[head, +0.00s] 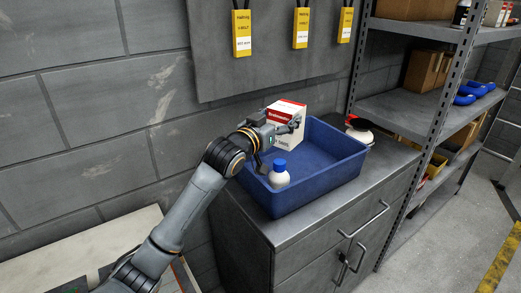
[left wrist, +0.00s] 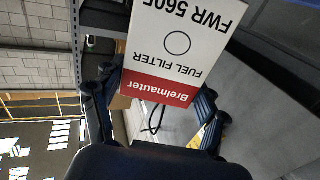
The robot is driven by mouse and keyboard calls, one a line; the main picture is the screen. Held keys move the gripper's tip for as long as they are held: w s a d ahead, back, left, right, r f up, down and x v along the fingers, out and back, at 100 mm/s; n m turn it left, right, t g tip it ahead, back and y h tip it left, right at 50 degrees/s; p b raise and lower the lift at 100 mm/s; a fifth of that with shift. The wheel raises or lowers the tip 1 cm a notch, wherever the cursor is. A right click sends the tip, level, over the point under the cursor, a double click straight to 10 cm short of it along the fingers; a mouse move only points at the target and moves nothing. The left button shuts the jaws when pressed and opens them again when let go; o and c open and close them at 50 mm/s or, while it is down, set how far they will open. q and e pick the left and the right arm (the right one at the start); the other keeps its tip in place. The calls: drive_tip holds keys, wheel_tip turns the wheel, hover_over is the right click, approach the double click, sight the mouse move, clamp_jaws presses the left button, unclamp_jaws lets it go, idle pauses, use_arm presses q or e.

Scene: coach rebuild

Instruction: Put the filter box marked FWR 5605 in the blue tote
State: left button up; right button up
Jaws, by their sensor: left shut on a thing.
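The white filter box with a red band (head: 287,122) is held in my left gripper (head: 276,130), above the back left part of the blue tote (head: 325,189). In the left wrist view the box (left wrist: 178,60) appears upside down and reads "FWR 560", "FUEL FILTER" and "Brelmauter"; its last digit is cut by the frame edge. The fingers of my left gripper (left wrist: 155,100) lie on both sides of the box. The tote stands open on a grey metal cabinet (head: 290,238). My right gripper is not in view.
A white bottle with a blue cap (head: 279,176) stands in the tote's near left part; the rest of the visible tote floor is clear. Metal shelving (head: 405,107) stands on the right.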

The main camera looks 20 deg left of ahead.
use_arm(q)
drive_tip(key=s+a+f+p, duration=0.1)
drive_tip(key=a+f, duration=0.7)
drive_tip(key=f, duration=0.2)
drive_tip(key=shift+s+f, duration=0.25)
drive_tip(key=shift+s, duration=0.1)
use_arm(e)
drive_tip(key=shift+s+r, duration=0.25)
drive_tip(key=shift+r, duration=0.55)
use_arm(q)
drive_tip(key=shift+a, duration=0.1)
